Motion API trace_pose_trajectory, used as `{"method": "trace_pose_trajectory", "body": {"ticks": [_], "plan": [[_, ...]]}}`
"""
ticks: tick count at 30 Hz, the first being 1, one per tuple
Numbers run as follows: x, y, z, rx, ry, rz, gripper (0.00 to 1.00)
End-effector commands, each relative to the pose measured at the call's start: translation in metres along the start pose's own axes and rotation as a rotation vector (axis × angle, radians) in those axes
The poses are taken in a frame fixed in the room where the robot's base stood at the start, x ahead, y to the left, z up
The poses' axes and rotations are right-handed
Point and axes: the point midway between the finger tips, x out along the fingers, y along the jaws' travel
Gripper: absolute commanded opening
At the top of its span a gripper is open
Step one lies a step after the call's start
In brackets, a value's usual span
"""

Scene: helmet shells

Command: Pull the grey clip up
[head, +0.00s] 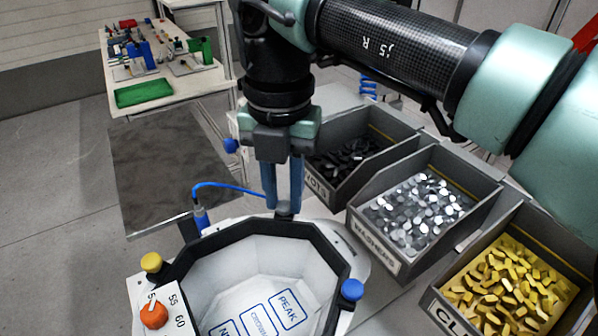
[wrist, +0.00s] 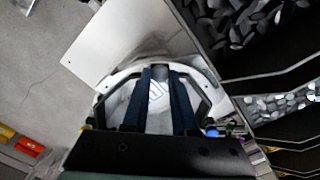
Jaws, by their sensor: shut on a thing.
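My gripper (head: 285,205) points straight down at the far rim of the helmet shell fixture (head: 240,229). Its two blue fingers are shut on the small grey clip (head: 284,214), which shows only as a dark grey bit at the fingertips. In the wrist view the fingers (wrist: 160,75) close on the grey clip (wrist: 160,71) at the shell's edge. The white shell interior carries blue-framed labels such as PEAK. I cannot tell whether the clip has risen from the rim.
Bins of black rivets (head: 345,158), silver washers (head: 415,210) and yellow clips (head: 505,285) stand close on the right. A blue knob (head: 352,290), yellow knob (head: 151,263) and orange dial (head: 153,315) edge the fixture. A blue cable (head: 228,185) runs behind.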

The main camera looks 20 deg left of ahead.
Motion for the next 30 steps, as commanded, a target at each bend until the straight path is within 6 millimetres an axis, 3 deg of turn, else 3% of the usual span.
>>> {"method": "trace_pose_trajectory", "body": {"ticks": [2, 9, 10, 15, 25, 30], "plan": [[-0.012, 0.000, 0.001, 0.001, -0.005, -0.002, 0.00], [-0.010, 0.000, 0.001, 0.000, -0.002, 0.000, 0.00], [-0.010, 0.000, 0.001, 0.001, -0.002, 0.000, 0.31], [-0.010, 0.000, 0.000, 0.000, -0.001, 0.000, 0.57], [-0.013, 0.000, 0.001, 0.001, -0.002, 0.000, 0.57], [-0.037, 0.000, 0.001, 0.002, -0.005, 0.000, 0.57]]}}
